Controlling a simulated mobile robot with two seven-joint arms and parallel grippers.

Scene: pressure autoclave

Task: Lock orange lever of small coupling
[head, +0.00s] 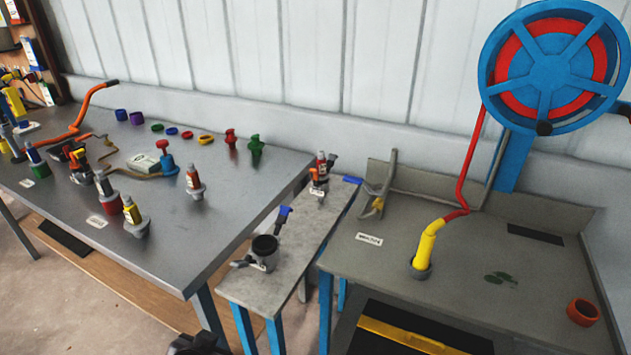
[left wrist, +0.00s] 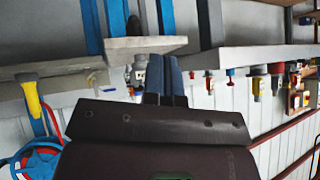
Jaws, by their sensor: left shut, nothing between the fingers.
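A small coupling with an orange lever (head: 314,174) stands at the far end of the narrow grey table, with a dark red-and-white bottle-like part (head: 321,160) upright in it. A larger black-topped coupling (head: 264,246) with a blue lever (head: 284,214) stands nearer on the same table. Whether the orange lever is locked is too small to tell. My left gripper (left wrist: 165,66) shows in the left wrist view with its two blue fingers shut and empty. The turned-over wrist view shows a small light fitting (left wrist: 139,70) just beyond the fingers; its lever is not clear.
The narrow table (head: 235,290) stands between a large steel table (head: 230,212) with several couplings and caps and a grey workbench (head: 340,258). The workbench carries a yellow nozzle (head: 427,243) on a red hose below a blue reel (head: 545,70). Gaps separate the tables.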

